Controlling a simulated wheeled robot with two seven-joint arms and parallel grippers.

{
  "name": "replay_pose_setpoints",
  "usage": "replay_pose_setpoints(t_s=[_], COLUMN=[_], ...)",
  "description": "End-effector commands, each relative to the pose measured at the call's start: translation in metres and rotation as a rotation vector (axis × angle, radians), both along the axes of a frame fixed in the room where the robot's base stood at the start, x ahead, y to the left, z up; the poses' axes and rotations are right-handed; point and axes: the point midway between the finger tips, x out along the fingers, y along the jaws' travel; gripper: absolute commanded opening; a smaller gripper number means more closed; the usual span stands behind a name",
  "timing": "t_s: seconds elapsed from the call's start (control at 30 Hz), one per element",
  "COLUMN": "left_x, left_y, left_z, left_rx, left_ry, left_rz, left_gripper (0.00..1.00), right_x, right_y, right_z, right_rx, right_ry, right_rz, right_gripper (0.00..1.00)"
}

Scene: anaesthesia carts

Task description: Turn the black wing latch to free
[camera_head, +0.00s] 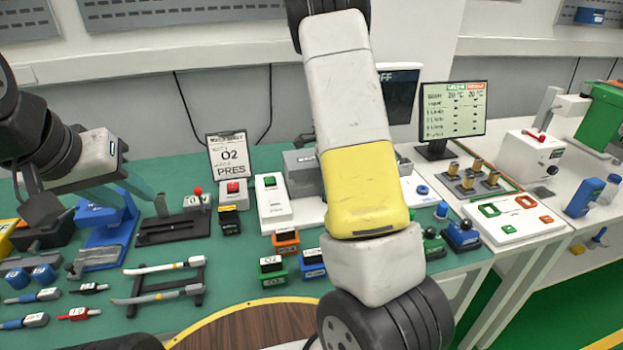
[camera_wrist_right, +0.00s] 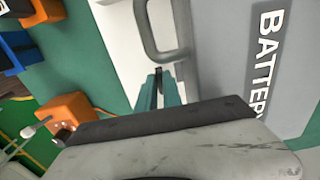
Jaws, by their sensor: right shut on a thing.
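My right gripper (camera_wrist_right: 160,88) shows in the right wrist view with its teal fingers close together. A small dark piece (camera_wrist_right: 158,73), which looks like the black wing latch, sits between the fingertips; most of it is hidden. It lies beside a grey box (camera_wrist_right: 222,50) with a "BATTER..." label and a grey loop handle (camera_wrist_right: 150,40). In the head view my right arm covers the right gripper and the latch; part of the grey box (camera_head: 300,172) shows behind the arm. My left gripper (camera_head: 135,182) hangs at the left above the bench; its finger gap is unclear.
Near the right gripper is an orange block (camera_wrist_right: 66,110). In the head view, a white switch box (camera_head: 272,197), a clipboard (camera_head: 229,156) and a black rail fixture (camera_head: 170,226) crowd the green bench. A monitor (camera_head: 453,108) stands at the right.

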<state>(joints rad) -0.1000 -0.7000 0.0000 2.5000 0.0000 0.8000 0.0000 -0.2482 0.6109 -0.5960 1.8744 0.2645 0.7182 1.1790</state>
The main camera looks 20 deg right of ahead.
Motion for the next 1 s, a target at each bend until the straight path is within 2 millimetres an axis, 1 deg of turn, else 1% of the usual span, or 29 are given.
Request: replay_pose_setpoints(t_s=[0.47, 0.5, 0.57, 0.6, 0.9, 1.0], left_x=[0.0, 0.0, 0.0, 0.0, 0.0, 0.0], left_y=[0.0, 0.0, 0.0, 0.0, 0.0, 0.0], left_z=[0.0, 0.0, 0.0, 0.0, 0.0, 0.0], left_rx=[0.0, 0.0, 0.0, 0.0, 0.0, 0.0], left_ry=[0.0, 0.0, 0.0, 0.0, 0.0, 0.0], left_rz=[0.0, 0.0, 0.0, 0.0, 0.0, 0.0], left_gripper=[0.36, 0.36, 0.36, 0.36, 0.36, 0.36], right_x=[0.0008, 0.0008, 0.0007, 0.0007, 0.0004, 0.0009], right_y=[0.0008, 0.0008, 0.0008, 0.0007, 0.0003, 0.0006], right_z=[0.0005, 0.0005, 0.0005, 0.0005, 0.0006, 0.0065], right_rx=[0.001, 0.001, 0.001, 0.001, 0.0, 0.001], right_ry=[-0.002, -0.002, -0.002, -0.001, -0.001, -0.002], right_rz=[-0.016, -0.016, -0.016, -0.016, -0.015, -0.014], right_gripper=[0.0, 0.12, 0.24, 0.32, 0.32, 0.32])
